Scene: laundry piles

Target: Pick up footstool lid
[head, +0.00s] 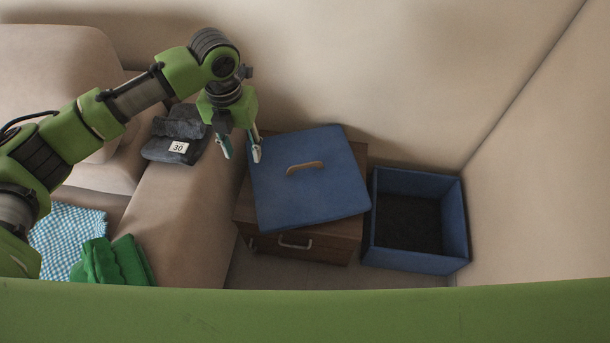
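The footstool lid (310,195) is a flat blue square with a tan handle (306,167) on top. It lies slightly turned on a brown wooden cabinet (335,243) in the middle of the head view. The open blue footstool box (464,222) stands on the floor to the right of the cabinet, with a dark inside. My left gripper (240,154) is open and empty, pointing down at the lid's upper left corner, left of the handle. Whether its fingertips touch the lid cannot be told. My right gripper is not in view.
A beige sofa (187,215) stands on the left, beside the cabinet. A dark grey folded garment with a "30" tag (176,133) lies on its armrest. A green cloth (115,262) and a blue-white checked cloth (66,236) lie lower left. Walls close off the back and right.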

